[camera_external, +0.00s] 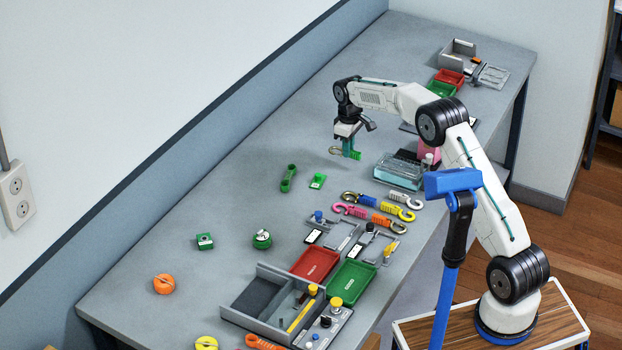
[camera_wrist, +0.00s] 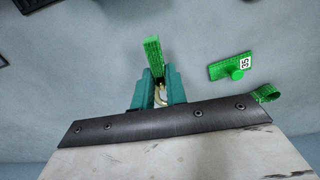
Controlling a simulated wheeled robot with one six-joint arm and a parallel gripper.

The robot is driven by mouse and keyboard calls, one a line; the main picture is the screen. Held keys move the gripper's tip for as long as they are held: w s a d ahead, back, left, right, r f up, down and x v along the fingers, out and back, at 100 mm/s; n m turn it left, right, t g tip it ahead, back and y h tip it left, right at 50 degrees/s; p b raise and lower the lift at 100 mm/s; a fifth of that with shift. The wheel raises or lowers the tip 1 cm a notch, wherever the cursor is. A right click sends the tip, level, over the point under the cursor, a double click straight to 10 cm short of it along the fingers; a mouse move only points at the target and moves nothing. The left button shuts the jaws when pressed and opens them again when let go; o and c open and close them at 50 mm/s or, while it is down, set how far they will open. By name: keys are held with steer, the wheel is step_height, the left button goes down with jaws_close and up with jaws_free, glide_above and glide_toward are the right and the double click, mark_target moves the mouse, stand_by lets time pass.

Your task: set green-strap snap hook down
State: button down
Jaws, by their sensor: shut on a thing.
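The green-strap snap hook (camera_external: 356,155) has a green strap part and a brass-coloured hook. My gripper (camera_external: 348,147) is shut on it and holds it above the grey bench, apart from the surface as far as I can tell. In the wrist view the green strap (camera_wrist: 152,52) sticks out past the teal fingers of my gripper (camera_wrist: 157,88). The brass hook (camera_wrist: 160,95) shows between those fingers.
A green tag (camera_external: 317,181) lies on the bench, marked 35 in the wrist view (camera_wrist: 231,68). A green link (camera_external: 288,178) lies left of it. Several coloured snap hooks (camera_external: 392,213) lie to the front right. The bench (camera_external: 215,185) left of my gripper is largely clear.

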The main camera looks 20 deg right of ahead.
mark_target(342, 160)
steer(key=shift+w+a+f, duration=0.1)
steer(key=shift+w+a, duration=0.05)
steer(key=shift+w, duration=0.8)
steer(key=shift+w+a+f, duration=0.1)
steer(key=shift+w+a, duration=0.05)
steer(key=shift+w, duration=0.8)
steer(key=shift+f, duration=1.7)
steer(key=shift+f, duration=0.1)
steer(key=c, duration=1.4)
jaws_free()
steer(key=shift+f, duration=0.1)
